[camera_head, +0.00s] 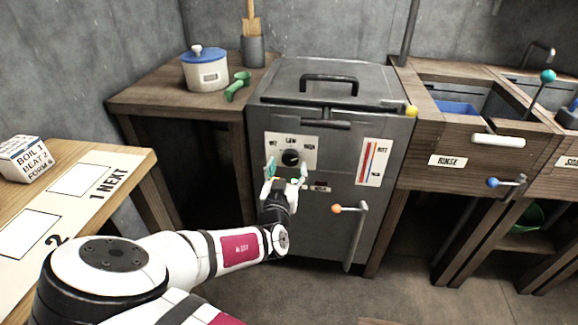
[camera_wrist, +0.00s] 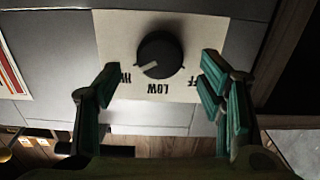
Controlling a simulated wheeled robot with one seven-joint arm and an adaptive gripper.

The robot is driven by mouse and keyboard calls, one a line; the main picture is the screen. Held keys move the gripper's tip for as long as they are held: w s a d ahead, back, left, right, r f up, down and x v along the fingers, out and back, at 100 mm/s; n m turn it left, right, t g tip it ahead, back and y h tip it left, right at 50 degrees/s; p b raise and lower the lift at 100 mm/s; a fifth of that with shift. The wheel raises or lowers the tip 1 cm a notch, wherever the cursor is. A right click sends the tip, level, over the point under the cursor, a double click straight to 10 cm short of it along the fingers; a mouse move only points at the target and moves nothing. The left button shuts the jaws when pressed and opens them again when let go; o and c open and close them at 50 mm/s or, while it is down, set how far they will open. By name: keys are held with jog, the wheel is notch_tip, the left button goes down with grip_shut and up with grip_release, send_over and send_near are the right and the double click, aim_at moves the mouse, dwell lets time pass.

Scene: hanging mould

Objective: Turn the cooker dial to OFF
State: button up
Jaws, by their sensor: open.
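The cooker (camera_head: 335,100) is a grey metal box with a lid. Its black round dial (camera_head: 291,158) sits on a pale label plate (camera_head: 307,143) on the front. In the wrist view the dial (camera_wrist: 160,55) appears upside down, its pale pointer mark aimed toward the partly hidden HIGH label, away from OFF. LOW lies between them. My gripper (camera_head: 286,178) is in front of and slightly below the dial. Its green fingers (camera_wrist: 160,70) are open and empty, one on each side of the dial in the wrist view. I see no contact with it.
An orange-knobbed lever (camera_head: 337,209) and a gauge plate (camera_head: 373,162) are right of the dial. A blue-lidded pot (camera_head: 204,72) and green tool (camera_head: 237,87) stand on the left bench. The RINSE sink (camera_head: 446,160) is right. A marked table (camera_head: 120,165) is front left.

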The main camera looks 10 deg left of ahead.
aim_at(290, 158)
jog(key=shift+w, duration=1.4)
jog(key=c, duration=1.2)
jog(key=shift+o, duration=0.2)
